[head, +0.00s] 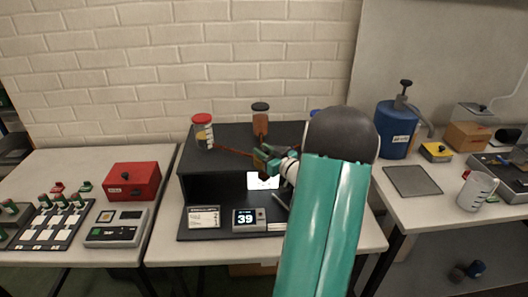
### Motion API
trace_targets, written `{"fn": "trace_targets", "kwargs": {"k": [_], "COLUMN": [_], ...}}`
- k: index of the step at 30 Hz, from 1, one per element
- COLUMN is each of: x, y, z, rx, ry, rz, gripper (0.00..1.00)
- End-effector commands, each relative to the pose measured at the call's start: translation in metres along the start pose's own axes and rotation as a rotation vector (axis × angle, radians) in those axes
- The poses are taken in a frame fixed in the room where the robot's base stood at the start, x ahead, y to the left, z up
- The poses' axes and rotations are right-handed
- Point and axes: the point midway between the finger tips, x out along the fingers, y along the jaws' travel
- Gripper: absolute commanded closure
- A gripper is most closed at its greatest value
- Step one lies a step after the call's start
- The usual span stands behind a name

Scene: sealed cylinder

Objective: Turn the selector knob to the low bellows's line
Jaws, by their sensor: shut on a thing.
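My gripper (266,160) is at the top front of the black bench unit (215,185), where the brown lines meet. It is shut on what appears to be the selector knob, which its green fingers mostly hide, so the pointer direction cannot be read. A red-capped clear cylinder (203,134) with yellowish content stands on the unit at left. A dark-capped brown cylinder (261,122) stands behind the gripper. A blue cap (317,114) shows beside my arm; the rest is hidden. A brown line (232,151) runs from the red-capped cylinder. Which bellows is low cannot be told.
A display reading 39 (249,219) and a white card (204,217) are at the unit's front. The left table holds a red box (133,181) and a grey device (117,228). The right table holds a blue canister (397,130), a grey mat (412,181) and a beaker (476,191).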

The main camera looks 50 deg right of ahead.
Motion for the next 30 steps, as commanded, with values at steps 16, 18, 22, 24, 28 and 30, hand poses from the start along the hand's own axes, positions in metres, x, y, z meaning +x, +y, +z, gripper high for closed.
{"fn": "trace_targets", "kwargs": {"k": [16,18,22,24,28,30], "x": [0.0000,0.0001,-0.0002,-0.0003,-0.0003,-0.0003], "y": [0.0010,0.0007,0.0006,0.0005,0.0005,0.0004], "z": [0.0005,0.0000,0.0000,-0.0002,-0.0004,-0.0007], "rx": [-0.001,-0.001,0.000,-0.001,-0.001,-0.001], "ry": [0.000,0.000,0.000,0.001,0.001,0.002], "rz": [-0.466,-0.505,-0.561,-0.582,-0.605,-0.612], "gripper": [0.96,0.96,0.96,0.96,0.96,0.96]}}
